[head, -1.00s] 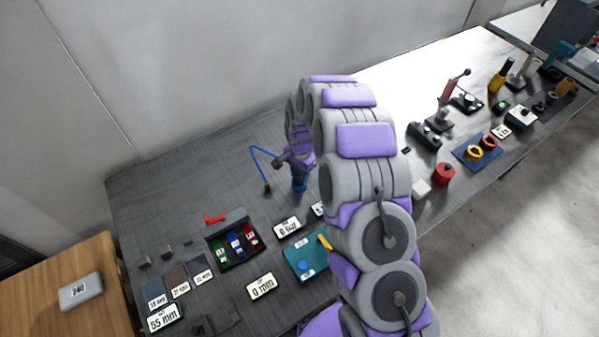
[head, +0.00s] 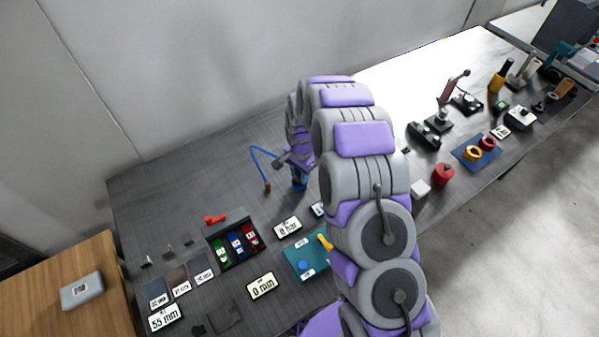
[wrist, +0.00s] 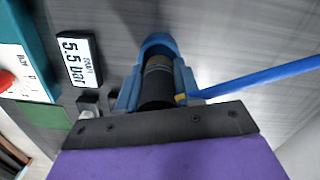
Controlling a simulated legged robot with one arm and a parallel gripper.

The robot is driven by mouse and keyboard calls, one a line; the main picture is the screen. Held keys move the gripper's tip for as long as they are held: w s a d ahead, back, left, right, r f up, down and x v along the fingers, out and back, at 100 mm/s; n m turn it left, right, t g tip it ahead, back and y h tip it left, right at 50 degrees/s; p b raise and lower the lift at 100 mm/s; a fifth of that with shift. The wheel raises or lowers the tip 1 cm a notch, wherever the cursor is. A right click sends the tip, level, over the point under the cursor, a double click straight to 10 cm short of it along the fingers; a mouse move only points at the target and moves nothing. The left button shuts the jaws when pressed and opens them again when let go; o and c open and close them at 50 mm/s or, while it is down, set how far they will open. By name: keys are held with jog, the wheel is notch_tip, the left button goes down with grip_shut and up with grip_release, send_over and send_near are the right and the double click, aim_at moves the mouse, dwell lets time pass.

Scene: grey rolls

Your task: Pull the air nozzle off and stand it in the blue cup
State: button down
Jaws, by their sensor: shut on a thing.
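In the wrist view my gripper (wrist: 157,80) is shut on a dark cylindrical body, which I take as the air nozzle (wrist: 157,85). Blue surfaces show around and beyond it; I cannot tell how much is cup. A blue hose (wrist: 250,80) reaches a small yellow fitting beside the dark body; whether they are joined is unclear. The nozzle's lower end is hidden.
A bar display (wrist: 78,60) reading 5.5 and a teal panel (wrist: 20,45) with a red button are left in the wrist view. In the head view, a parts tray (head: 236,243) and a teal box (head: 305,262) stand in front. The bench's back left is clear.

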jog(key=shift+f, duration=0.6)
dwell(0.3)
jog(key=shift+r, duration=0.15)
jog(key=shift+r+p, duration=0.35)
jog(key=shift+r, duration=0.15)
jog(key=shift+p, duration=0.5)
dwell(1.5)
jog(key=shift+f, duration=0.7)
jog(key=shift+r, duration=0.2)
jog(key=shift+r, duration=0.45)
